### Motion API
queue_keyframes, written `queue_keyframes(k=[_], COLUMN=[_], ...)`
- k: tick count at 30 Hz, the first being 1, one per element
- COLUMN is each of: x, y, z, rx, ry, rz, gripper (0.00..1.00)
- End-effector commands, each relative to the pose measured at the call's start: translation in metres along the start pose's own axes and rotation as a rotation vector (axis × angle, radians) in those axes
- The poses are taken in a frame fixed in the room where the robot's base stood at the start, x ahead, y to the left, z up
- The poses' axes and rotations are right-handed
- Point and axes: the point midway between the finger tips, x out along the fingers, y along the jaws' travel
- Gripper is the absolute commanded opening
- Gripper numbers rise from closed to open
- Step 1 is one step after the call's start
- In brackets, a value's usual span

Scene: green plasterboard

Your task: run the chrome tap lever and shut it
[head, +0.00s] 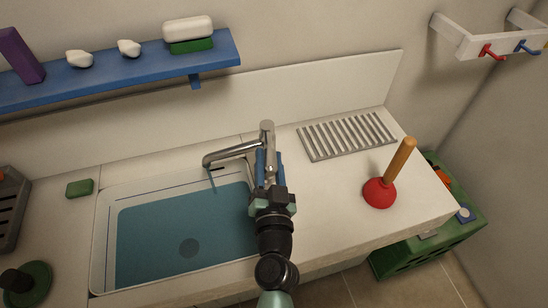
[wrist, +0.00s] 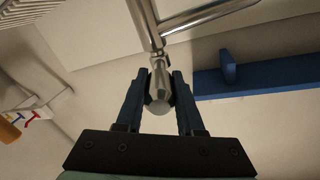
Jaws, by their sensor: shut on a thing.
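The chrome tap (head: 233,151) stands behind the sink, its spout reaching left over the basin. A thin bluish streak runs down from the spout mouth, like water. The chrome tap lever (wrist: 159,78) lies between the two blue fingers of my gripper (wrist: 158,84), which is shut on it; its rounded pale end shows between the fingers. In the head view my gripper (head: 268,168) is just in front of the tap body and hides most of the lever. The sink (head: 103,235) holds blue-green water with a dark drain showing.
A red plunger (head: 380,192) and a ribbed metal rack (head: 347,136) are on the counter to the right. A green sponge (head: 80,188) lies left of the sink. A blue shelf (head: 120,76) holds several items above. A green crate (head: 440,230) stands at lower right.

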Motion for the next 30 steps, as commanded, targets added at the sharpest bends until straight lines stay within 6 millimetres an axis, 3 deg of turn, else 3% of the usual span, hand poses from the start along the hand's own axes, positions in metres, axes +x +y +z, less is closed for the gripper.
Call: queue_keyframes(k=[8, 9, 14, 24, 30], x=[0.000, 0.000, 0.000, -0.003, -0.025], y=[0.000, 0.000, 0.000, 0.000, 0.001], z=[0.000, 0.000, 0.000, 0.001, 0.003], rx=[0.000, 0.001, 0.001, 0.001, 0.001], ry=[0.002, 0.002, 0.002, 0.001, 0.000], rz=[0.002, 0.002, 0.002, 0.001, 0.002], gripper=[0.00, 0.40, 0.67, 0.67, 0.67])
